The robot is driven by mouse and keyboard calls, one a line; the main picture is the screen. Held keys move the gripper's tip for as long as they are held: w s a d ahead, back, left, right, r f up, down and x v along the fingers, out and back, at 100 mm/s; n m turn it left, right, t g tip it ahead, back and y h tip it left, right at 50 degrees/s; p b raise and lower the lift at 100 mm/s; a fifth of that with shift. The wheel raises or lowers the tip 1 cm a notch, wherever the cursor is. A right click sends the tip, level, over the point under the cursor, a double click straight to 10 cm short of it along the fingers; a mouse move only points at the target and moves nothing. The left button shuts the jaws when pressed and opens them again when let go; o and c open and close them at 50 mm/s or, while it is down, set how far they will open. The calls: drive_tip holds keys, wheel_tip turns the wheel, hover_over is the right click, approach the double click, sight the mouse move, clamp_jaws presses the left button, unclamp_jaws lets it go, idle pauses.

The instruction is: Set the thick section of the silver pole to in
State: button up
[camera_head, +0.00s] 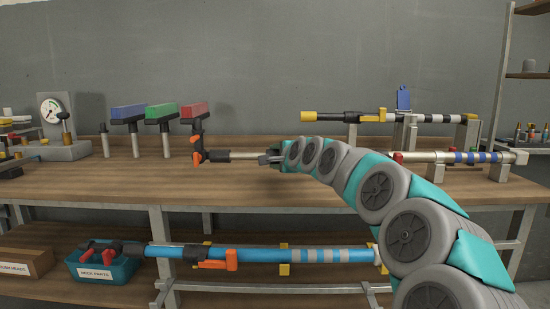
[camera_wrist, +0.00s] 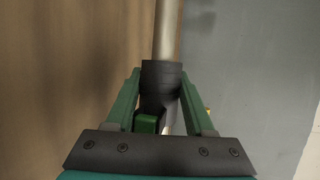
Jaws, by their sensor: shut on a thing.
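The silver pole (camera_head: 245,155) lies level above the wooden bench, its thin bare part running from a black and orange fitting (camera_head: 205,155) on the left to my gripper (camera_head: 270,158). In the wrist view, the silver tube (camera_wrist: 167,32) enters a dark collar (camera_wrist: 162,75). My gripper (camera_wrist: 160,78) is shut on this collar, one green finger on each side. A small green piece (camera_wrist: 147,122) sits between the fingers. To the right, a silver section with blue bands (camera_head: 472,157) and a red part (camera_head: 397,157) shows. My arm hides the stretch between, so I cannot tell whether they join.
A yellow-tipped black pole (camera_head: 350,117) rests on stands behind. Blue, green and red brush heads (camera_head: 160,111) stand at the left, beside a gauge (camera_head: 52,110). A blue pole (camera_head: 270,255) and a teal bin (camera_head: 105,270) are on the shelf below. The front bench strip (camera_head: 200,186) is clear.

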clamp_jaws()
idle(0.3)
drive_tip(key=d+b, duration=0.1)
drive_tip(key=d, duration=0.9)
drive_tip(key=shift+s+d, duration=0.1)
drive_tip(key=shift+s, duration=0.05)
drive_tip(key=shift+o, duration=1.3)
unclamp_jaws()
drive_tip(key=shift+o, duration=0.7)
drive_tip(key=shift+d, duration=0.2)
drive_tip(key=shift+o, duration=1.4)
drive_tip(key=shift+a, duration=0.1)
